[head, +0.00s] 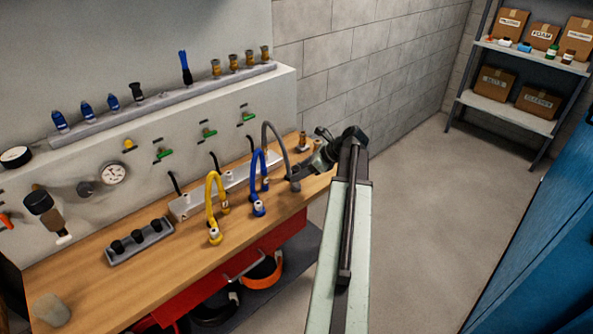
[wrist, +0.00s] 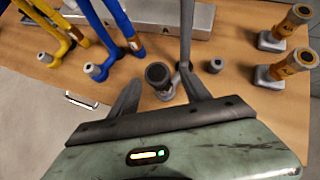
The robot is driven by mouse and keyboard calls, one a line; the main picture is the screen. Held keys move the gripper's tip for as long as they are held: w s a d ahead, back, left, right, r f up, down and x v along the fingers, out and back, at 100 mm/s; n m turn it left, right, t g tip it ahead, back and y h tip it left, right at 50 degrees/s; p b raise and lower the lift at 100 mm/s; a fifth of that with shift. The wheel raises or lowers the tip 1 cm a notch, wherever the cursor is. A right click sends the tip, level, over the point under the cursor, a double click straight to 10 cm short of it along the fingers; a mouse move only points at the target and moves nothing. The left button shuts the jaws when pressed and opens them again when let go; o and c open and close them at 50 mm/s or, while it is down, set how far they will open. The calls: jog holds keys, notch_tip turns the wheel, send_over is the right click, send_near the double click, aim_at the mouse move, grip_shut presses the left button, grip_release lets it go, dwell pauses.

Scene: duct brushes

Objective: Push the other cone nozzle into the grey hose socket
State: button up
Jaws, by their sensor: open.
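The grey hose (head: 268,135) arcs down to the bench, and its end is by my gripper (head: 312,165). In the wrist view the grey hose (wrist: 186,35) stands upright, and its socket (wrist: 157,74) faces up with a dark round opening. My gripper (wrist: 160,88) is open, with one finger on each side of the socket in the picture; I cannot tell whether they touch it. No nozzle shows between the fingers. Two brass-coloured nozzle-like pieces (wrist: 294,62) stand in grey holders on the bench at right. I cannot tell which piece is the cone nozzle.
A yellow hose (head: 210,195) and a blue hose (head: 254,175) stand left of the grey one. A small grey peg (wrist: 216,66) stands right of the socket. A ledge (head: 180,108) above holds blue, black and brass pieces. A black-peg tray (head: 140,242) lies at left.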

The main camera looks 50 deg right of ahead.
jog(key=p+v, duration=0.3)
jog(key=v, duration=0.2)
jog(key=shift+s+r, duration=0.2)
